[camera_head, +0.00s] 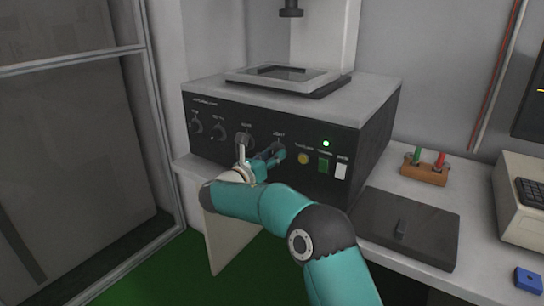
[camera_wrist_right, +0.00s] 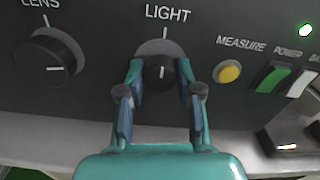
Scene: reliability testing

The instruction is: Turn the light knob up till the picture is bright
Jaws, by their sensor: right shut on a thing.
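The light knob (camera_wrist_right: 161,73) is a black round knob on the dark front panel, under the word LIGHT. Its white mark points roughly straight down in the right wrist view. My right gripper (camera_wrist_right: 159,82) is shut on it, with one finger at each side. In the head view, the right gripper (camera_head: 271,158) reaches the panel at this knob (camera_head: 281,150), which it partly hides. A dark screen (camera_head: 533,108) is cut off at the right edge, with a small yellow mark; its picture cannot be judged. My left gripper is out of view.
The lens knob (camera_wrist_right: 48,61) is left of the gripper. A yellow measure button (camera_wrist_right: 229,72) and a green power switch (camera_wrist_right: 272,78) are to the right; a green lamp (camera_head: 326,143) is lit. A dark flat plate (camera_head: 430,222) and a wooden block (camera_head: 424,175) lie on the bench.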

